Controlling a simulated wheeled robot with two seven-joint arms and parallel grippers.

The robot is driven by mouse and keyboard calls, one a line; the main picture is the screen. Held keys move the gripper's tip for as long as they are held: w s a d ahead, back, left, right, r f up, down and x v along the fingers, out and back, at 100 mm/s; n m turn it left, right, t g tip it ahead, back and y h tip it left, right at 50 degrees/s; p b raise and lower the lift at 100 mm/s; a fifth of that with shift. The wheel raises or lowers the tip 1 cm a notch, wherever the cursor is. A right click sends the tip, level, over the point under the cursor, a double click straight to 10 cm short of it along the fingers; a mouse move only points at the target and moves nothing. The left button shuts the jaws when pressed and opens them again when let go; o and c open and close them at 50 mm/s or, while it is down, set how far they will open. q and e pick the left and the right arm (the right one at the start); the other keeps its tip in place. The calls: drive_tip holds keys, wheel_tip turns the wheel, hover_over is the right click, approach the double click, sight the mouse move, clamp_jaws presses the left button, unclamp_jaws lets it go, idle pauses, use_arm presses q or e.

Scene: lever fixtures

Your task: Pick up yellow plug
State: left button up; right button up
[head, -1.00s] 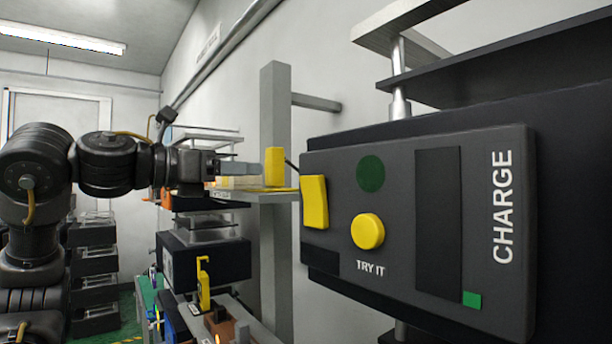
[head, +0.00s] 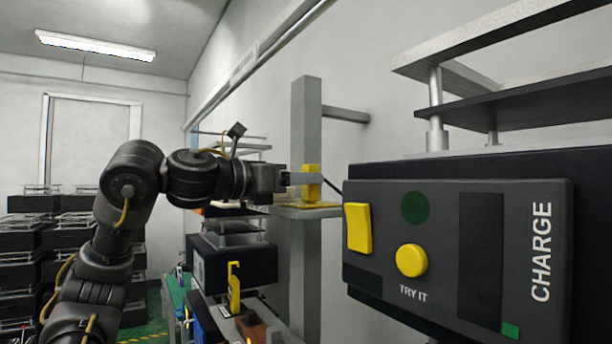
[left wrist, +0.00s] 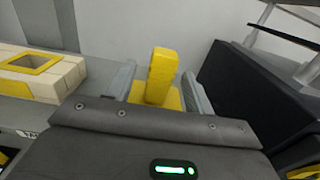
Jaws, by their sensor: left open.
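The yellow plug (head: 311,186) stands upright on a yellow patch on the grey shelf (head: 285,212), with a dark cable behind it. My left gripper (head: 305,178) reaches in from the left at plug height, its fingers overlapping the plug in the head view. In the left wrist view the plug (left wrist: 162,70) stands between the two open fingers (left wrist: 158,88), one on each side, with a visible gap to each. The plug's lower part is partly hidden by the gripper. My right gripper is not in view.
A dark charging panel (head: 460,255) with a yellow button (head: 411,260) and a yellow block (head: 358,228) stands close on the right. A grey post (head: 305,120) rises by the shelf. A cream box with a yellow square frame (left wrist: 40,75) lies left of the plug.

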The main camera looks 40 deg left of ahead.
use_arm(q)
drive_tip(key=p+x, duration=0.1)
drive_tip(key=x, duration=0.3)
drive_tip(key=shift+w+d+f, duration=0.1)
drive_tip(key=shift+w, duration=0.1)
drive_tip(key=shift+s, duration=0.3)
drive_tip(key=shift+c, duration=0.3)
drive_tip(key=shift+s, duration=0.1)
drive_tip(key=shift+c, duration=1.1)
drive_tip(key=c, duration=0.8)
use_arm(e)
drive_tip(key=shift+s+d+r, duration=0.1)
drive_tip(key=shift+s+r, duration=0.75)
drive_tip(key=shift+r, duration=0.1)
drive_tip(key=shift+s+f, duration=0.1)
